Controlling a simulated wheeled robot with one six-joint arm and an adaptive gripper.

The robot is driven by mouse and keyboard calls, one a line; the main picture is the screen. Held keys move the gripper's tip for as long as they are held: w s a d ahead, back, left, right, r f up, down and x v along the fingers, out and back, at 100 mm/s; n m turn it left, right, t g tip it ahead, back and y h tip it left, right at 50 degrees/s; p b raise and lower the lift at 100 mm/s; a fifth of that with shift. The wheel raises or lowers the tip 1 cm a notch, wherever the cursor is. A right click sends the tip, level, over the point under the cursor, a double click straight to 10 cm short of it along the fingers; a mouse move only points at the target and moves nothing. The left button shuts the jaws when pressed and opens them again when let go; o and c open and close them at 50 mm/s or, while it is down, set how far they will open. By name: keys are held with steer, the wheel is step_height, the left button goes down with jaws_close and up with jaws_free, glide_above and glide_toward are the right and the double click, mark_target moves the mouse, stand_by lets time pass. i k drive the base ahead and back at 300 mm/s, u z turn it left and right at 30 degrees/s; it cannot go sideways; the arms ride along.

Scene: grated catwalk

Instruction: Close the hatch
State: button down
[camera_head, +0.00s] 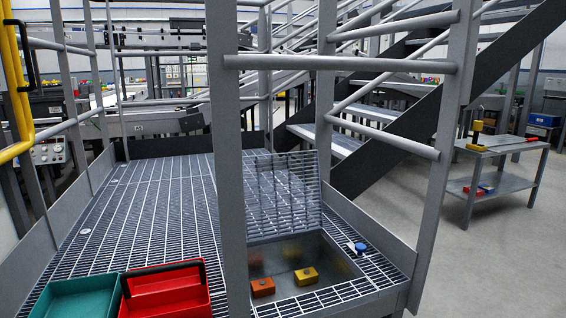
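The hatch (284,195) is a grated panel in the catwalk floor. It stands raised at the far side of its opening, so the hatch is open. Below it is a shallow metal-lined recess (300,250). An orange block (263,287) and a yellow block (306,276) lie in the recess near its front edge. A grey railing post stands in front of the left side of the opening and hides part of it. My gripper is not in view.
A green bin (80,297) and a red bin (165,292) stand on the grating (150,210) at front left. A small blue-topped item (358,247) lies right of the opening. Grey railings (340,63) cross in front. A work table (508,150) stands on the floor at right.

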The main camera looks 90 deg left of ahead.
mark_target(272, 164)
steer(key=u, duration=3.8)
steer(key=i, duration=1.2)
